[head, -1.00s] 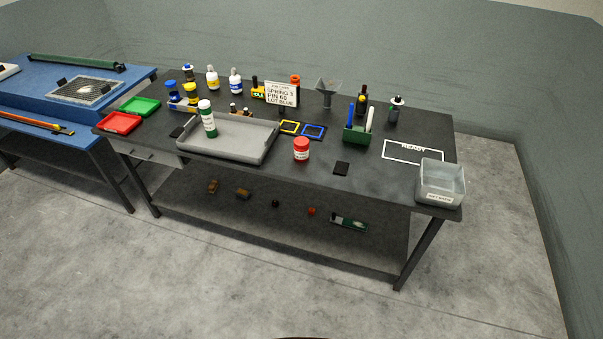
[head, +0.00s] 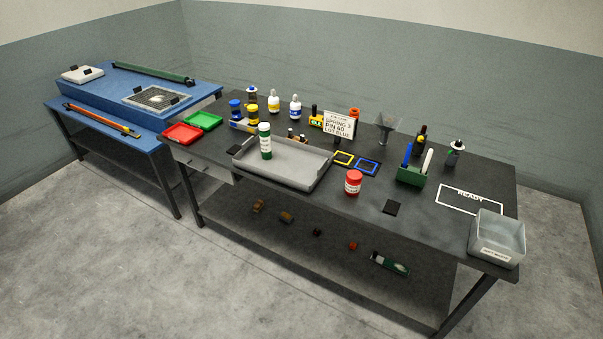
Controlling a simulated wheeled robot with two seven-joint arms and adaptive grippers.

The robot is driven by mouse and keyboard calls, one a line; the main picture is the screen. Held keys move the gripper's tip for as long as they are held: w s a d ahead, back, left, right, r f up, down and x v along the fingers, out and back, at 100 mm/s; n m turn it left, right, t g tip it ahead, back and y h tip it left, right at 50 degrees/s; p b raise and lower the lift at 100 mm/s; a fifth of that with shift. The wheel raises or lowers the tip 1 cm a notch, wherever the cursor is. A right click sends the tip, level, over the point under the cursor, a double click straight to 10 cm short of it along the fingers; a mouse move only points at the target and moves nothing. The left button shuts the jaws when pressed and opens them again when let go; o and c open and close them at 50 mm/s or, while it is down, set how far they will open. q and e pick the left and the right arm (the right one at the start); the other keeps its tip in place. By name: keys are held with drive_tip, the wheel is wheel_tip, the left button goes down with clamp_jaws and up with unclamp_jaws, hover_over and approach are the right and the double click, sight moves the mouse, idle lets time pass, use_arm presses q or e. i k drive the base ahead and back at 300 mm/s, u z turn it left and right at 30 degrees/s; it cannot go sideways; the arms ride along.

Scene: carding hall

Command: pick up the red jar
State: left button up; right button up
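The red jar (head: 353,183) is a short cylinder with a red lid and a white label band. It stands upright on the dark table (head: 300,203), near the front edge, just right of the grey tray (head: 277,178). Nothing touches it that I can see. Neither of my grippers shows in the head view.
A green and white bottle (head: 265,141) stands in the grey tray. A green holder (head: 410,174) and a clear bin (head: 497,238) stand further right.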

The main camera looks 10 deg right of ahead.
sight(352, 188)
drive_tip(key=u, duration=0.6)
drive_tip(key=i, duration=1.4)
drive_tip(key=z, duration=0.25)
